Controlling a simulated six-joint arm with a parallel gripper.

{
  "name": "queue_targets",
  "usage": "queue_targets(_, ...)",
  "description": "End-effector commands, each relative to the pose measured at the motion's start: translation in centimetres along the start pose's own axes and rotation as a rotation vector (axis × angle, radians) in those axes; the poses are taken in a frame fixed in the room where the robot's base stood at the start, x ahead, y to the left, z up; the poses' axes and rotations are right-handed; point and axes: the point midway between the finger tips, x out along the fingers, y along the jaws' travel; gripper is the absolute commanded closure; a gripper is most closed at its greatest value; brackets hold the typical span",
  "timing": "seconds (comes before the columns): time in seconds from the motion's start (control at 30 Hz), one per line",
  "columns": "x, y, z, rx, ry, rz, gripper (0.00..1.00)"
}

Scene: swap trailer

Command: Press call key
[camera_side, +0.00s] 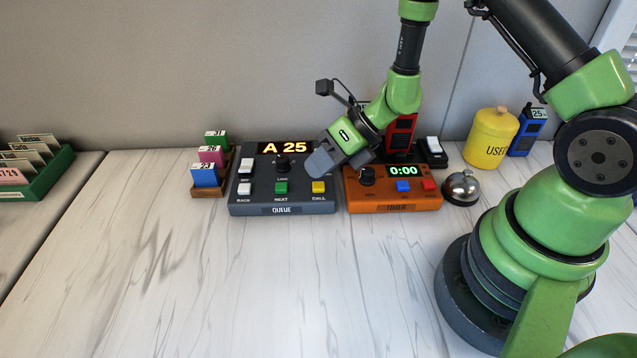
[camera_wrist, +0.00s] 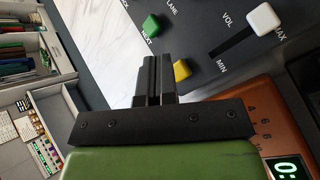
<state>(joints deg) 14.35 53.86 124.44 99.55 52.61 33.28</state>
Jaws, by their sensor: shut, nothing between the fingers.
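The yellow call key (camera_side: 319,187) is at the front right of the dark queue console (camera_side: 281,210), with "CALL" printed below it. In the wrist view the yellow key (camera_wrist: 182,70) shows just right of my fingertips, partly hidden by them. My gripper (camera_side: 321,165) is shut and empty, tilted down over the right part of the console, just behind the key in the side view. In the wrist view its fingers (camera_wrist: 154,72) are together. I cannot tell whether they touch the console. The console's display (camera_side: 285,148) reads "A 25".
The console also has a green NEXT key (camera_side: 281,187), a white BACK key (camera_side: 245,188) and a slider with a white knob (camera_wrist: 264,19). An orange timer (camera_side: 394,203) stands close on the right, then a bell (camera_side: 462,187). The table in front is clear.

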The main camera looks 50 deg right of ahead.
Motion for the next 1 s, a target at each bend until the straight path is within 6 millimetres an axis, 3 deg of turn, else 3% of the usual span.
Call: queue_targets(1.0, 0.87, -0.64, -0.62, 0.0, 0.0, 0.0, 1.0)
